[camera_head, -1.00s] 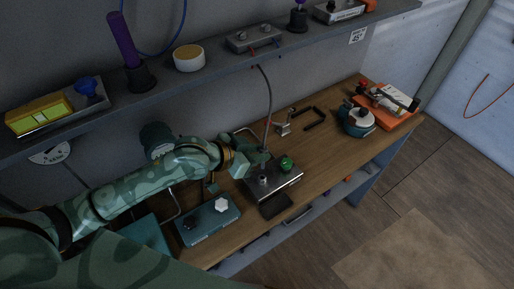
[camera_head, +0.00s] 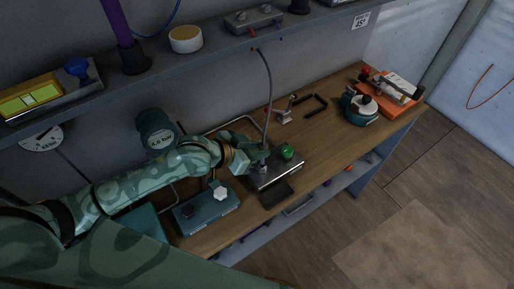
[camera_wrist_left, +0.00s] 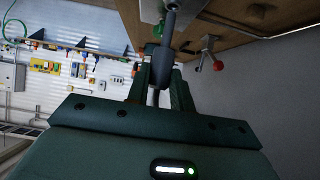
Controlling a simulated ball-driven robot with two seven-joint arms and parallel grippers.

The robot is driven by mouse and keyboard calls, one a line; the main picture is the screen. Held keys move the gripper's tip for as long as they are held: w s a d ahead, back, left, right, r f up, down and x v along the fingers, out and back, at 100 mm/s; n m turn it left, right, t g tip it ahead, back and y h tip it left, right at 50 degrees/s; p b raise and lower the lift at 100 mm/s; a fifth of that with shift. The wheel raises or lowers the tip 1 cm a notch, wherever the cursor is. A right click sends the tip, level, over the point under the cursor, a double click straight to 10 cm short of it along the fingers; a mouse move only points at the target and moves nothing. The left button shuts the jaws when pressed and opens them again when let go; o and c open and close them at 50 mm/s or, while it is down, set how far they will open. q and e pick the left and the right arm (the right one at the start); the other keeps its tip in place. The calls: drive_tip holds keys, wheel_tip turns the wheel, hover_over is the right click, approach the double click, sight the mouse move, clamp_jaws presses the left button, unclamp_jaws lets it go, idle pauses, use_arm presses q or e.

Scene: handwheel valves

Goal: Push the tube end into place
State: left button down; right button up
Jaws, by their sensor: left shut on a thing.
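A grey flexible tube (camera_head: 270,95) hangs from the shelf edge and curves down to the workbench. My left gripper (camera_head: 260,155) is shut on the tube close to its lower end, just above a metal block (camera_head: 284,172) with a round fitting (camera_head: 263,169) and a green knob (camera_head: 287,151). In the left wrist view the dark tube end (camera_wrist_left: 161,68) lies between the fingers and points toward the metal plate (camera_wrist_left: 152,10). I cannot tell whether the tube end touches the fitting or sits in it. My right gripper is not in view.
A teal box (camera_head: 207,212) with a white knob stands left of the block. A dark pad (camera_head: 276,194) lies in front. A round gauge (camera_head: 157,132) stands behind my arm. A teal pot-like device (camera_head: 361,108) and an orange tray (camera_head: 396,92) are at the right.

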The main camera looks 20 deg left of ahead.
use_arm(q)
drive_tip(key=shift+f+b, duration=0.6)
drive_tip(key=shift+f, duration=0.8)
drive_tip(key=c, duration=1.1)
unclamp_jaws()
drive_tip(key=shift+c, duration=0.2)
drive_tip(key=p+v, duration=0.2)
drive_tip(key=v, duration=1.4)
drive_tip(key=shift+s, duration=0.15)
drive_tip(key=shift+a+p, duration=0.15)
drive_tip(key=shift+p, duration=0.15)
